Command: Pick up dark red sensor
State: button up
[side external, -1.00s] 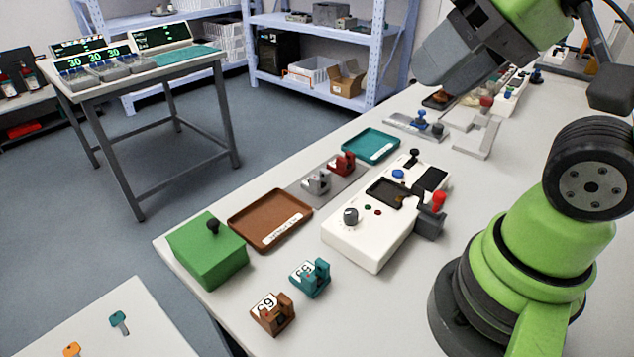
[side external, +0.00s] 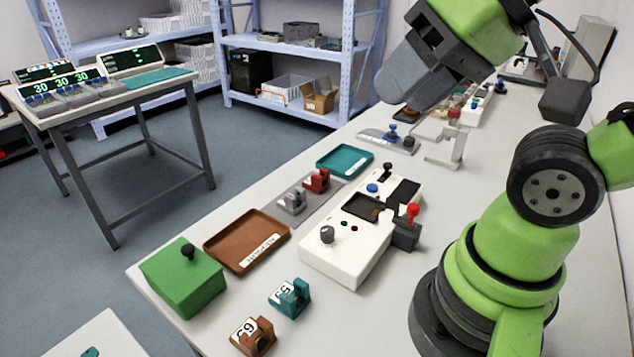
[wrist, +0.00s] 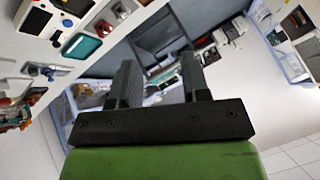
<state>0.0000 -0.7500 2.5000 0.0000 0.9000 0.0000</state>
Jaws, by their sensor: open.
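The dark red sensor (side external: 317,181) stands on a grey mat on the bench, behind a similar grey sensor (side external: 291,201).
A teal tray (side external: 345,160) lies beyond the sensor, a brown tray (side external: 247,241) nearer. A white control box (side external: 345,250) with a red-topped lever is to the right. A green box (side external: 183,277) and teal (side external: 289,298) and brown (side external: 252,337) numbered blocks stand at the front.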

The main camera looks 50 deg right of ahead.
dwell(0.3)
jog(key=o, duration=0.6)
jog(key=shift+o, duration=0.2)
